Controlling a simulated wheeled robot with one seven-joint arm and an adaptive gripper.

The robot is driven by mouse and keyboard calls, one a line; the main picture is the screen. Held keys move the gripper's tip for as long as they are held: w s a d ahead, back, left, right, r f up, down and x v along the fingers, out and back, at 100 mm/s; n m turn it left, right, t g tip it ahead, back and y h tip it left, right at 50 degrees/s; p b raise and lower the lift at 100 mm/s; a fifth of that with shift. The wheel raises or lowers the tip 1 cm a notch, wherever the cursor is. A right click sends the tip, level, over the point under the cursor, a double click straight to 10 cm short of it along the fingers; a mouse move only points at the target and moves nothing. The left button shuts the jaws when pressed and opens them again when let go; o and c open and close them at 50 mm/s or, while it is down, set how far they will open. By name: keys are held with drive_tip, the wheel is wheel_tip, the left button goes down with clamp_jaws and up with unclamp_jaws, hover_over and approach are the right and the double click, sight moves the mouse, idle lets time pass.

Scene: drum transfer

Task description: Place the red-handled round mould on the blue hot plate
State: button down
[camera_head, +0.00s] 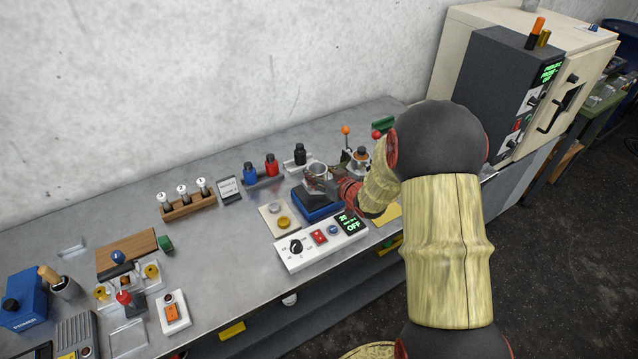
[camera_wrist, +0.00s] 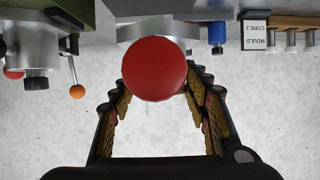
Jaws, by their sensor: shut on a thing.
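The round mould (camera_head: 318,168) is a silvery ring at the tip of my gripper (camera_head: 337,186) in the head view. In the wrist view its red round handle (camera_wrist: 155,68) sits between my two fingers, with the grey mould body (camera_wrist: 150,32) behind it. My gripper is shut on this handle. The blue hot plate (camera_head: 322,212) lies below the mould, with a white control panel (camera_head: 320,240) in front that reads OFF. The gripper partly hides the plate top. I cannot tell whether the mould touches the plate.
A small tray with brass pieces (camera_head: 279,217) stands just left of the plate. Blue and red bottles (camera_head: 260,168), a black-capped one (camera_head: 299,154) and a stand with orange and red knobs (camera_head: 357,155) are close behind and right.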

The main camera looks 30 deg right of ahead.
sight(316, 172)
drive_tip(key=shift+w+d+f, duration=0.25)
drive_tip(key=shift+w+f, duration=0.35)
drive_tip(key=shift+f, duration=0.05)
drive_tip(key=shift+w+d+f, duration=0.25)
drive_tip(key=shift+w+f, duration=0.35)
drive_tip(key=shift+f, duration=0.05)
drive_tip(key=shift+f+b, duration=0.65)
drive_tip(key=shift+f, duration=0.8)
drive_tip(key=shift+f, duration=0.15)
drive_tip(key=c, duration=0.9)
unclamp_jaws()
drive_tip(key=shift+s+f, duration=0.1)
